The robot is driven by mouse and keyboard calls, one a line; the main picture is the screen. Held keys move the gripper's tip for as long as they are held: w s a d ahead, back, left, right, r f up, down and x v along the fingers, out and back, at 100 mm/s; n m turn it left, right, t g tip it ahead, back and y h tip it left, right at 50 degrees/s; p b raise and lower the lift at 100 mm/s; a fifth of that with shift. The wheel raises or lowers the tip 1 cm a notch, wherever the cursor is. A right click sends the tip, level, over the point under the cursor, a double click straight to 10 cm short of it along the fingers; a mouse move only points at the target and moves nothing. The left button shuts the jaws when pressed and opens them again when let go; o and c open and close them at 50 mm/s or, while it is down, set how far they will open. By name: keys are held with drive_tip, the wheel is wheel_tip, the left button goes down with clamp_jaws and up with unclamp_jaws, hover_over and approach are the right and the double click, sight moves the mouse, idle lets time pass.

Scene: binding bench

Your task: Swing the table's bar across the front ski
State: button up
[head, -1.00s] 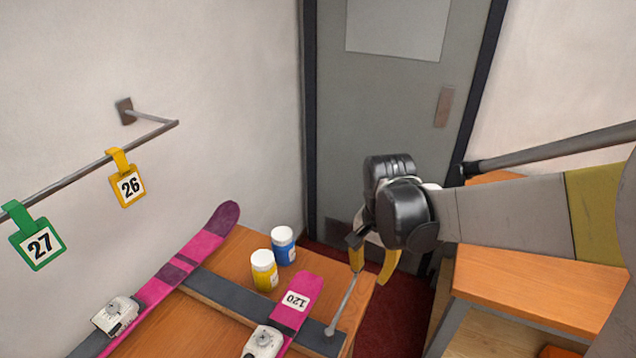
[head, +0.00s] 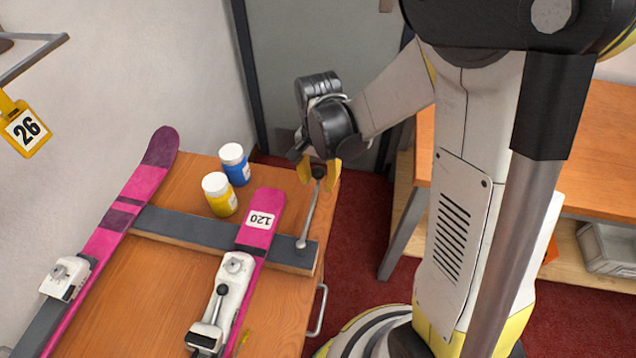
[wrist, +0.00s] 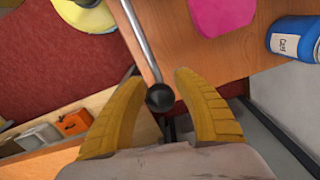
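The bar is a thin metal rod (head: 308,215) with a black ball knob (head: 318,172). Its foot is on the right end of the dark crosspiece (head: 190,228), and the rod points to the far side, beside the front ski and not across it. The front ski (head: 268,200) is the short-looking pink one tagged 120, lying on the crosspiece. My gripper (head: 318,180) has its yellow fingers on either side of the knob.
A second pink ski (head: 115,220) lies at the left. A yellow-labelled jar (head: 219,196) and a blue jar (head: 235,166) stand beyond the crosspiece. A wooden bench (head: 600,130) stands at the right. A yellow 26 tag (head: 25,128) hangs on a wall rail.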

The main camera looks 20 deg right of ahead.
sight(266, 196)
clamp_jaws()
drive_tip(key=shift+w+a, duration=0.1)
idle(0.3)
drive_tip(key=shift+w+a+f+n, duration=0.1)
drive_tip(key=shift+w+a+n, duration=0.3)
drive_tip(key=shift+a+n, duration=0.25)
drive_tip(key=a+n, duration=0.1)
drive_tip(key=a, duration=0.1)
drive_tip(key=w+a+n, duration=0.1)
drive_tip(key=a, duration=0.1)
drive_tip(key=a+n, duration=0.2)
drive_tip(key=shift+w, duration=0.4)
drive_tip(key=a+n, duration=0.3)
drive_tip(key=a, duration=0.2)
drive_tip(key=shift+s+a+n, duration=0.15)
drive_tip(key=shift+a+n, duration=0.05)
drive_tip(key=shift+n, duration=0.15)
drive_tip(key=s+a+n, duration=0.1)
drive_tip(key=a+n, duration=0.1)
drive_tip(key=a, duration=0.1)
drive_tip(key=s+a+n, duration=0.2)
drive_tip(key=a+n, duration=0.1)
drive_tip(key=s+a+n, duration=0.2)
drive_tip(key=a, duration=0.1)
drive_tip(key=shift+s+a, duration=0.15)
drive_tip(key=shift+s, duration=0.05)
drive_tip(key=shift+s+a+n, duration=0.7)
drive_tip(key=shift+s+n, duration=0.25)
drive_tip(key=shift+n, duration=0.15)
